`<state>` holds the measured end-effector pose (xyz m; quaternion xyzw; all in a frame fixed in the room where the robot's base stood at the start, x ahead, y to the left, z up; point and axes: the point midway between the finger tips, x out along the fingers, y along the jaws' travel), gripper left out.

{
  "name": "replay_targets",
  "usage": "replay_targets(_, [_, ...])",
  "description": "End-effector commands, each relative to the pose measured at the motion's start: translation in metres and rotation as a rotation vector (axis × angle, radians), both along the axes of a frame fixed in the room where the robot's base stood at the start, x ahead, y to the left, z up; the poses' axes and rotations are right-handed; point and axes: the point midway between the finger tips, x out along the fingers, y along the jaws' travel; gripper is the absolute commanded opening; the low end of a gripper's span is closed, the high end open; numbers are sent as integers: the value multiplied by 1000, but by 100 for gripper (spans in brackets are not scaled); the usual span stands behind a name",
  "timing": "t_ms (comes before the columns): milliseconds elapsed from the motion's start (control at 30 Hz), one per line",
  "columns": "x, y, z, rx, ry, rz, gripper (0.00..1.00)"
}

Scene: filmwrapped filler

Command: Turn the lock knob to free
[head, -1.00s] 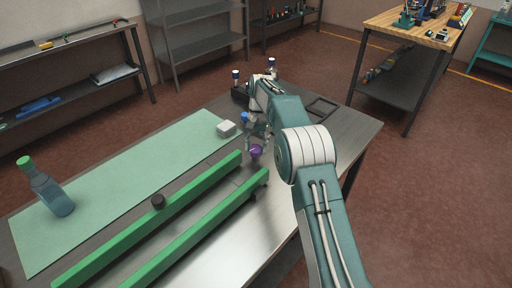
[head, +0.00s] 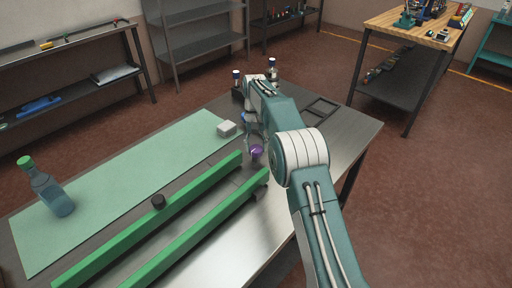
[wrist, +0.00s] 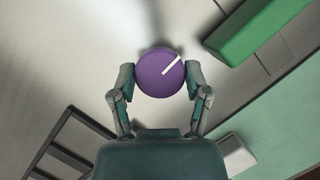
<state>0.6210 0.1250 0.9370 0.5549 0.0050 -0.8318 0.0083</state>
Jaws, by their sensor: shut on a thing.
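The lock knob is a round purple knob (wrist: 160,73) with a white pointer line. In the wrist view the line runs from its middle toward the upper right. My gripper (wrist: 160,80) has one finger on each side of the knob and is shut on it. In the head view the purple knob (head: 257,151) shows at the end of the green rails, just below my gripper (head: 252,140), which my arm partly hides.
A pale block (head: 227,128) lies on the green mat (head: 120,180). A bottle (head: 47,188) stands at left. A dark tray (head: 320,108) lies right of my arm.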

Motion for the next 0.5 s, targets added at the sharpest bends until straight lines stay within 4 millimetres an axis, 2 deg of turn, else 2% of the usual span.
replay_targets(33, [1,1,-1,1,-7,1,14])
replay_targets(67, [1,1,-1,1,-7,1,71])
replay_targets(100, [1,1,-1,2,-6,0,89])
replay_targets(133, [1,1,-1,1,-6,1,96])
replay_targets(500, [0,0,1,1,-3,0,96])
